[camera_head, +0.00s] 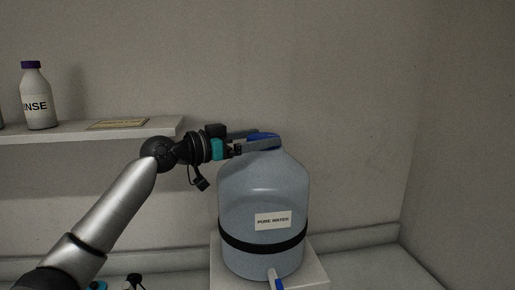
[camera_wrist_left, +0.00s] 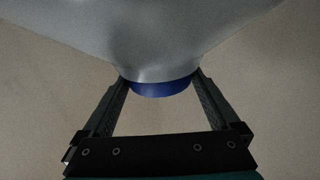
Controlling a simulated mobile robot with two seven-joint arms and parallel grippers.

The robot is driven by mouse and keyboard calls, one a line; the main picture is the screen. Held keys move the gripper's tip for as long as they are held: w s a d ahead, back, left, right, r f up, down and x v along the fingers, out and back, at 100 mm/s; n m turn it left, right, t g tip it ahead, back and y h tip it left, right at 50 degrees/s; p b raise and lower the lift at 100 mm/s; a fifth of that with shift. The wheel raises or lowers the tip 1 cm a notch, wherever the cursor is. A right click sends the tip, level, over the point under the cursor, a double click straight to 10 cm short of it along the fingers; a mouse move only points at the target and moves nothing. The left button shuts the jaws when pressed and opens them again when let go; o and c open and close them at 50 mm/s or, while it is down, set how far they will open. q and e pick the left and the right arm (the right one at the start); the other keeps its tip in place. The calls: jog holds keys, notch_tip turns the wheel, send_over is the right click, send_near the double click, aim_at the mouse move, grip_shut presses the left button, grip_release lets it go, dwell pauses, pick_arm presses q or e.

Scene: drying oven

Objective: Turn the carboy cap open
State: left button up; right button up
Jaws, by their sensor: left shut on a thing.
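The carboy (camera_head: 262,195) is a large blue-grey bottle labelled "PURE WATER", with a dark band around its lower part. It stands upright in the middle of the head view. Its blue cap (camera_head: 264,136) sits at the top and is partly hidden by my left gripper (camera_head: 262,143), which reaches in from the left. In the left wrist view the blue cap (camera_wrist_left: 160,89) lies between the two fingertips, one on each side, and the gripper (camera_wrist_left: 160,82) is shut on it. The carboy's shoulder (camera_wrist_left: 155,35) fills the top of that view.
The carboy stands on a white block (camera_head: 318,272), with a small blue-handled spigot (camera_head: 276,280) at its lower front. The right side is clear.

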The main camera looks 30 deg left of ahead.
dwell(0.5)
pick_arm(q)
jog(key=o, duration=1)
jog(key=shift+c, duration=0.2)
jog(key=b+v, duration=0.5)
jog(key=v, duration=1)
